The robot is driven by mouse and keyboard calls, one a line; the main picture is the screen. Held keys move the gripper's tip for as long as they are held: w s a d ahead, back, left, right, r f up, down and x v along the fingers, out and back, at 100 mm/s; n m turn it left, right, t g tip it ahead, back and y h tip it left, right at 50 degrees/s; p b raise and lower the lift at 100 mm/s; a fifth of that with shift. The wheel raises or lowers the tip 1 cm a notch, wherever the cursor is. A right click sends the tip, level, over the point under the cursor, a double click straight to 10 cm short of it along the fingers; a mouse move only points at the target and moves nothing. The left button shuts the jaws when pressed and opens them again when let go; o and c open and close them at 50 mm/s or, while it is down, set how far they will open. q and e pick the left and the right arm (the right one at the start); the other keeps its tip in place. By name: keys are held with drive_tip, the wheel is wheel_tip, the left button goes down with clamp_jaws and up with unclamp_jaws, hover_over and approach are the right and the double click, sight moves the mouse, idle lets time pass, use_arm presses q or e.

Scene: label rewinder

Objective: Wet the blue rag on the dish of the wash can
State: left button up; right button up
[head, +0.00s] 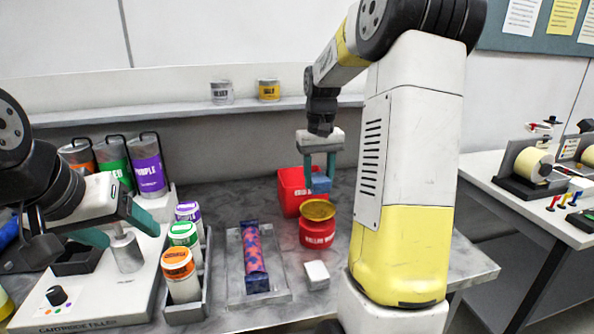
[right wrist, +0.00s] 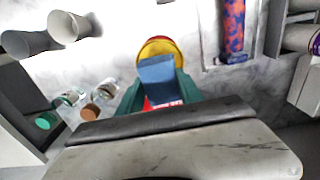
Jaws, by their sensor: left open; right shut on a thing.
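My right gripper (head: 320,172) is shut on the blue rag (head: 321,185) and points down. The red wash can (head: 317,237) with its yellow dish (head: 317,210) stands on the bench just below the rag. In the right wrist view the rag (right wrist: 157,75) is between my fingers and covers part of the dish (right wrist: 158,46). I cannot tell whether the rag touches the dish. My left gripper (head: 112,228) is open at the left, over the cartridge filler (head: 95,290), near a grey metal cylinder.
A red bin (head: 290,187) stands behind the can. A small white block (head: 316,273) lies in front of it. A patterned roller (head: 253,256) lies in a grey tray to the left, beside a rack of several labelled jars (head: 180,268). Two tins sit on the back shelf (head: 180,109).

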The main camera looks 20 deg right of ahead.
sight(318, 210)
drive_tip(key=shift+f, duration=2.9)
drive_tip(key=shift+f, duration=1.15)
drive_tip(key=shift+r, duration=3.55)
drive_tip(key=shift+s, duration=0.1)
